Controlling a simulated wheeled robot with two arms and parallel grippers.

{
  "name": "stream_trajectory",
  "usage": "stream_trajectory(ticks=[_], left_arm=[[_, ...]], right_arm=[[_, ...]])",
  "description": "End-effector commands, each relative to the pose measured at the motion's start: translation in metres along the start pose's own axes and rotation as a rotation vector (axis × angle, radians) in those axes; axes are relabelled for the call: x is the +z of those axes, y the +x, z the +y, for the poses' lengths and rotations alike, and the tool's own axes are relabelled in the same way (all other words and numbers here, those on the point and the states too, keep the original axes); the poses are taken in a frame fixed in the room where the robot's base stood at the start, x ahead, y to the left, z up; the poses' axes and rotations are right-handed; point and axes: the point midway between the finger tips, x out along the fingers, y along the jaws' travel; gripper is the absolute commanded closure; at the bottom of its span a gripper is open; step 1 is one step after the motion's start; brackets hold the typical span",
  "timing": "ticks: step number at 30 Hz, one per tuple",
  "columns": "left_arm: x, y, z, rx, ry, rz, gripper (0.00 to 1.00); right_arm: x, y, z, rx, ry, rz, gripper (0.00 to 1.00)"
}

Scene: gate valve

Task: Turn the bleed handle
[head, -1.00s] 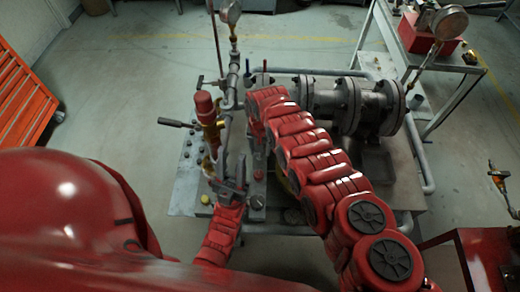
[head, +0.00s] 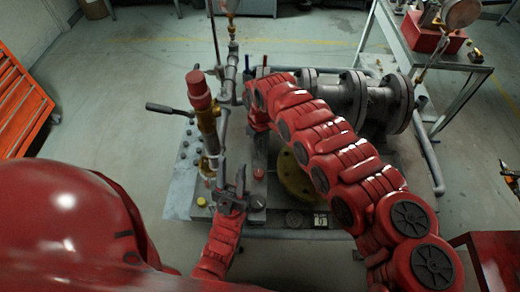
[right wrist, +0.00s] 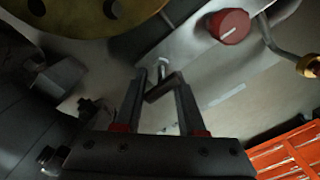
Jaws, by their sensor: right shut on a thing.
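In the right wrist view, my right gripper (right wrist: 160,98) is shut on a small dark bent handle (right wrist: 163,86), which I take to be the bleed handle. The handle lies across between the two fingers, and a thin stem shows just beyond it. In the head view, the end of my right arm is over the valve rig, and its fingers and the handle are hidden. My left gripper (head: 232,186) is at the front of the rig, below the red-capped upright (head: 200,90). Its fingers look apart, with nothing clear between them.
A yellow disc (head: 298,172) sits beside my right arm, and flanged grey pipework (head: 350,100) lies behind it. A black lever (head: 168,109) sticks out left. A red knob (right wrist: 228,26) is near my right gripper. An orange cabinet (head: 22,100) stands left.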

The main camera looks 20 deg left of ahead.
Motion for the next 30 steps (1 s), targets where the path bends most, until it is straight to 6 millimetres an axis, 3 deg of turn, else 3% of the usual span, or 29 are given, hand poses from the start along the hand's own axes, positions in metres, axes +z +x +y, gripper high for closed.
stream_trajectory(ticks=[6, 24, 25, 30], left_arm=[[0.0018, -0.0104, 0.0005, 0.000, 0.000, 0.000, 0.61], [0.0022, -0.0125, 0.0006, 0.000, 0.000, 0.000, 0.61], [0.0021, -0.0125, 0.0006, 0.000, 0.000, 0.000, 0.61], [0.0021, -0.0125, 0.0006, 0.000, 0.000, 0.000, 0.61]], right_arm=[[0.0024, 0.0032, -0.0009, -0.003, -0.090, -0.008, 1.00], [0.0021, 0.0021, -0.0023, -0.004, -0.132, -0.009, 1.00], [0.0021, 0.0021, -0.0023, -0.004, -0.132, -0.008, 0.53], [0.0014, 0.0014, -0.0017, -0.003, -0.129, -0.006, 0.22]])
